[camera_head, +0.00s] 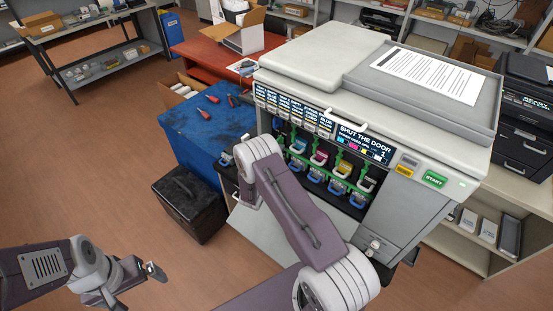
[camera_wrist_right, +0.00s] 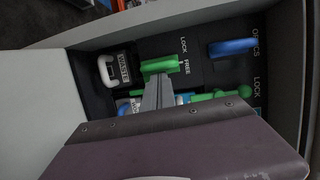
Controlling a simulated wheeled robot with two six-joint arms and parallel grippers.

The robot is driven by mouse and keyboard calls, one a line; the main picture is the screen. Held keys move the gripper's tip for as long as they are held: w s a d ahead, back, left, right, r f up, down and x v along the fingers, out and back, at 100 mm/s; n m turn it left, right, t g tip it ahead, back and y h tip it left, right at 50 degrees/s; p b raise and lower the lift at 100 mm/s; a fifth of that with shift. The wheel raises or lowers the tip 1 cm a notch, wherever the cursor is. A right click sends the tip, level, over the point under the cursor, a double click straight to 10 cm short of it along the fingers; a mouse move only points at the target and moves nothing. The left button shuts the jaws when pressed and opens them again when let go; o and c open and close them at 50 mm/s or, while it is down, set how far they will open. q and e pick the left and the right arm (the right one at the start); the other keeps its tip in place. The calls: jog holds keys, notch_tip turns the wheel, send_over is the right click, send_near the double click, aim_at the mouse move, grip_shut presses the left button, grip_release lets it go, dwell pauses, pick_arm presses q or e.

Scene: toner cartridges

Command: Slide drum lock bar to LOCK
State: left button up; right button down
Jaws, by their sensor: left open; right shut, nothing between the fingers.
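The open printer (camera_head: 340,100) shows a dark bay with coloured toner handles and green levers. In the right wrist view, a green tab (camera_wrist_right: 160,65) sits beside LOCK and FREE labels. Another green bar with a knob (camera_wrist_right: 243,91) lies to the right, near a second LOCK label. I cannot tell which is the drum lock bar. My right gripper (camera_wrist_right: 157,82) is shut and empty, its tips at or just below the green tab; contact is unclear. In the head view my right wrist hides it. My left gripper (camera_head: 152,272) is open and empty, over the floor at lower left.
A white handle (camera_wrist_right: 106,70) beside a WASTE label and a blue OPTICS handle (camera_wrist_right: 233,47) flank the green tab. The printer's display (camera_head: 364,142) reads SHUT THE DOOR. A blue-covered table (camera_head: 205,130) with red-handled tools and a black box (camera_head: 188,203) stand left of the printer.

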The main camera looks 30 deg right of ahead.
jog(key=shift+d, duration=0.1)
dwell(0.3)
jog(key=shift+w+a+b, duration=0.2)
jog(key=shift+w+b, duration=0.15)
jog(key=shift+w, duration=0.15)
jog(key=w+a+p+v, duration=0.1)
jog(key=v, duration=0.6)
jog(key=shift+f, duration=0.35)
jog(key=shift+w, duration=0.1)
